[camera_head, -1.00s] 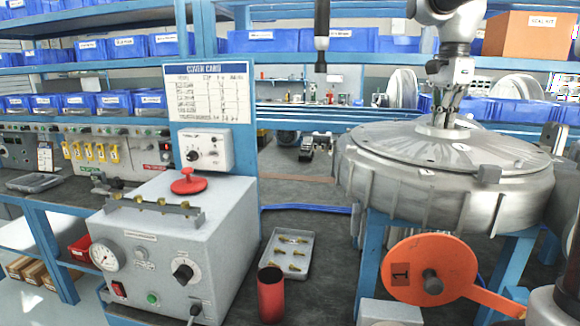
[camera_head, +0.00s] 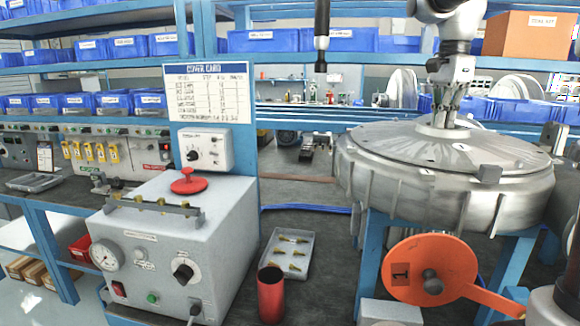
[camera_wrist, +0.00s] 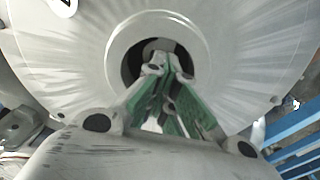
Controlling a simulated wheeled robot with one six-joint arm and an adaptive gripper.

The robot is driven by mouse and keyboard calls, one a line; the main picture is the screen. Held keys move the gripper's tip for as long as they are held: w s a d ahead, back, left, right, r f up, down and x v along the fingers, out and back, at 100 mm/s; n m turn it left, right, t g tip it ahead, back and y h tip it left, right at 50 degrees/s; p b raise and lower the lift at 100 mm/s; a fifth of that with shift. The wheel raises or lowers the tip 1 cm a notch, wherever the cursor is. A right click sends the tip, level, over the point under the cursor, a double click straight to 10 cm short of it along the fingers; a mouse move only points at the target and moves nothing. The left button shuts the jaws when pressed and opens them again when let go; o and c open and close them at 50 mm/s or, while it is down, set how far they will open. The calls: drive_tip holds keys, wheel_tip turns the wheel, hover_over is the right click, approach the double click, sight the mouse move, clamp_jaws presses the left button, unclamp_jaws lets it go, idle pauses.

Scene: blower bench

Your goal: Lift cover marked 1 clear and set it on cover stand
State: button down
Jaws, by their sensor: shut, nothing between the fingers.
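The blower (camera_head: 400,185) is a large grey ribbed drum at the right, with a flat round cover (camera_head: 480,158) on top. A raised ring (camera_head: 425,129) sits at the cover's middle. My gripper (camera_head: 443,122) points down at this ring, its fingers close together and empty. In the wrist view the green-padded fingers (camera_wrist: 172,100) reach toward the dark opening in the ring (camera_wrist: 118,50); whether they touch it is unclear. A white tag with a partly cut-off black mark (camera_wrist: 62,6) lies on the cover. An orange disc (camera_head: 408,261) marked 1 stands below the blower. I cannot identify a cover stand.
A grey control box (camera_head: 180,240) with a red knob stands at the left. A small parts tray (camera_head: 289,270) and a red cup (camera_head: 271,297) are beside it. The cover card (camera_head: 208,92) hangs above. Shelves with blue bins (camera_head: 275,41) run behind.

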drive_tip(key=shift+w+r, duration=0.15)
drive_tip(key=shift+r, duration=1.1)
idle(2.4)
drive_tip(key=shift+r, duration=2.3)
drive_tip(key=c, duration=1.7)
unclamp_jaws()
